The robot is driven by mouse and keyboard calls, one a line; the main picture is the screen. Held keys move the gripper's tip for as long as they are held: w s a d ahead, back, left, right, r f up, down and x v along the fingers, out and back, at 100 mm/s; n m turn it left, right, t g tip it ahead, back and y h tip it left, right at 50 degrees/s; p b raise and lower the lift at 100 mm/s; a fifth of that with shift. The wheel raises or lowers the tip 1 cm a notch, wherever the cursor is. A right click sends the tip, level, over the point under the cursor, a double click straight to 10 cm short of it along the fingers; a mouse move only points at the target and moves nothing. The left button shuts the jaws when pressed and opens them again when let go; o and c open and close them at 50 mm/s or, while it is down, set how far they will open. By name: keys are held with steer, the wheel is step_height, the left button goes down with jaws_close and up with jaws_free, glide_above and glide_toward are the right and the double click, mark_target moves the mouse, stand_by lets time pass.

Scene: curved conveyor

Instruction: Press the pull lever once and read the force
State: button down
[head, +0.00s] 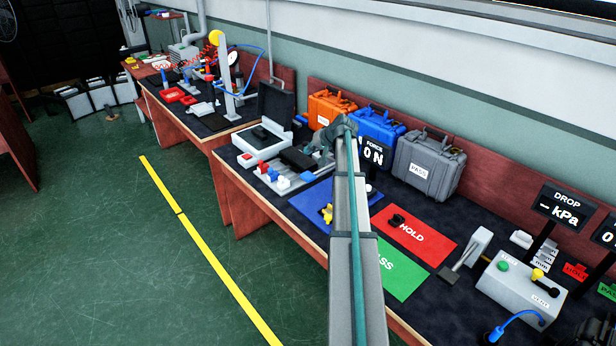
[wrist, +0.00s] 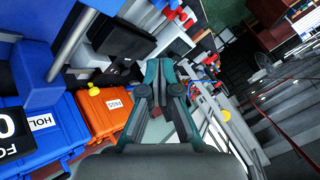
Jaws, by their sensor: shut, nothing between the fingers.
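My gripper (head: 324,143) is shut and empty. In the head view it is above the bench's back part, left of the black force display (head: 374,153), which reads 0 N. The shut fingers also show in the wrist view (wrist: 164,68), where the display (wrist: 14,136) is partly cut off at the left edge. A silver rod (wrist: 72,46) with blue parts stands left of the fingers in the wrist view, apart from them. I cannot tell whether it is the pull lever. My arm hides part of the bench around the display in the head view.
Orange (head: 330,107), blue (head: 377,127) and grey (head: 429,161) cases line the bench back. An open case (head: 262,137), small coloured parts and a black block (head: 297,158) lie left. Red (head: 412,236) and green (head: 402,277) mats and a grey button box (head: 520,288) lie right.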

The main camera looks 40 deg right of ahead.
steer(key=b, duration=0.3)
glide_above(310, 177)
steer(key=f, duration=0.7)
steer(key=shift+w+d+f, duration=0.15)
steer(key=shift+w+f, duration=0.1)
steer(key=shift+w, duration=0.15)
steer(key=shift+f, duration=0.55)
steer(key=shift+f, duration=0.1)
steer(key=shift+f+b, duration=0.35)
steer(key=shift+b, duration=0.25)
steer(key=shift+f+b, duration=1.25)
steer(key=shift+f, duration=0.7)
stand_by(2.1)
steer(key=shift+r, duration=0.15)
stand_by(0.4)
steer(key=shift+r+p, duration=0.8)
steer(key=shift+r, duration=1.45)
